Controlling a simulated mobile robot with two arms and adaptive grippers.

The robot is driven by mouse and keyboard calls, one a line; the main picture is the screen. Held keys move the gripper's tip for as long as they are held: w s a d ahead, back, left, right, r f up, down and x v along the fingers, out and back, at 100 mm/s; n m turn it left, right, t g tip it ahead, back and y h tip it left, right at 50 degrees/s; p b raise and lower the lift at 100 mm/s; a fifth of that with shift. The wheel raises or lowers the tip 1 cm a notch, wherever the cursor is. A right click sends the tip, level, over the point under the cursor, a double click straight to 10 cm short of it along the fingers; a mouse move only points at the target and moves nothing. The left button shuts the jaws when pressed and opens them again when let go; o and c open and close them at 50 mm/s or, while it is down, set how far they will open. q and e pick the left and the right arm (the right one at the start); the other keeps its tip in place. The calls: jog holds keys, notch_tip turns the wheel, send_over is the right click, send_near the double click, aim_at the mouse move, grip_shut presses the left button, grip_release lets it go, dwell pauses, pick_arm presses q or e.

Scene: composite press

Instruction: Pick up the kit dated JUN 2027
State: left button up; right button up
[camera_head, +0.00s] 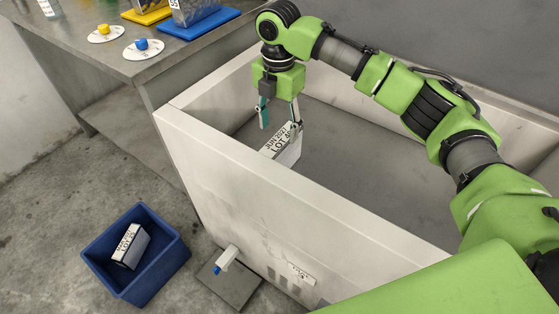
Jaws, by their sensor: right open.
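A white kit box (289,150) with a printed label that reads JUN 2027 and a LOT line stands inside the large grey-white bin, close to its front wall. The wall hides its lower part. My right gripper (279,122) points down over the far left end of this kit. Its fingers are apart, one to the left of the box and one at its upper edge. I cannot tell whether a finger touches it. A second white kit (131,246) lies tilted in the blue crate (157,280) on the floor. Its label is too small to read surely. My left gripper is not in view.
The large bin's front wall (290,205) is a raised edge between the kit and the floor. A grey metal table (165,64) stands at the upper left with round white discs, blue and yellow trays and a container.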

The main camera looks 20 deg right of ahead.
aim_at(279, 140)
notch_tip(279, 140, down, 5)
jog(key=shift+f+b, duration=0.1)
jog(key=shift+b, duration=0.3)
notch_tip(279, 140, down, 5)
jog(key=shift+w+d+r+b, duration=0.1)
jog(key=shift+d+b, duration=0.05)
jog(key=shift+b, duration=0.55)
jog(key=shift+f, duration=0.55)
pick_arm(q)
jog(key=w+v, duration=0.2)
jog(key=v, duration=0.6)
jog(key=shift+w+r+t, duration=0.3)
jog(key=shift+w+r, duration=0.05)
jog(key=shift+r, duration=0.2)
pick_arm(e)
jog(key=c, duration=1.5)
